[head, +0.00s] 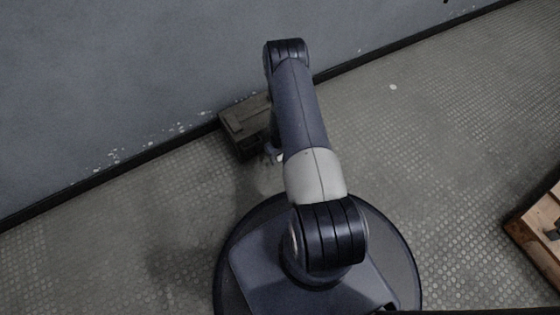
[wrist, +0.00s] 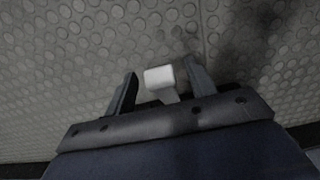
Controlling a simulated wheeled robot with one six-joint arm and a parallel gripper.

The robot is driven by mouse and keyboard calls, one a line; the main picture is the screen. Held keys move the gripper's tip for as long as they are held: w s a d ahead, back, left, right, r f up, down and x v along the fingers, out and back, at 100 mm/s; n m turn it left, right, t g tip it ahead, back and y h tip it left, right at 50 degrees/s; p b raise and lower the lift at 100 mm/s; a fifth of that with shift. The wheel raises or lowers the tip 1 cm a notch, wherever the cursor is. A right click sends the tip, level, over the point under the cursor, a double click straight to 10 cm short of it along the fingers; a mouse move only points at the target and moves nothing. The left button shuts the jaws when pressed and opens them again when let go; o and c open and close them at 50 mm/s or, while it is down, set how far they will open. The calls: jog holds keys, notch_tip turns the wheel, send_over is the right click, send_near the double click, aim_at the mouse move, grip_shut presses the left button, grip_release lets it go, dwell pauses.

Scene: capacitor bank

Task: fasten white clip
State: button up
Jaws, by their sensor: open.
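In the wrist view a small white block, seemingly the white clip (wrist: 159,77), shows between the two dark fingers of my gripper (wrist: 161,82). A short grey piece (wrist: 170,96) extends from the block toward the gripper body. The fingers stand apart, with a visible gap on each side of the block. Whether the block lies level with the fingertips or beyond them I cannot tell. In the head view my arm hides most of the gripper, and only a small part of it shows beside the dark box.
A dark brownish box (head: 243,127) stands on the studded floor against the grey wall (head: 130,70), partly behind my arm. A wooden crate or pallet (head: 522,232) is at the right edge. Open floor (head: 440,130) lies between them. A small white spot (head: 393,87) is on the floor.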

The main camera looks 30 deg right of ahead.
jog(key=shift+f+b, duration=0.3)
jog(key=shift+f, duration=0.95)
jog(key=shift+c, duration=0.4)
grip_shut()
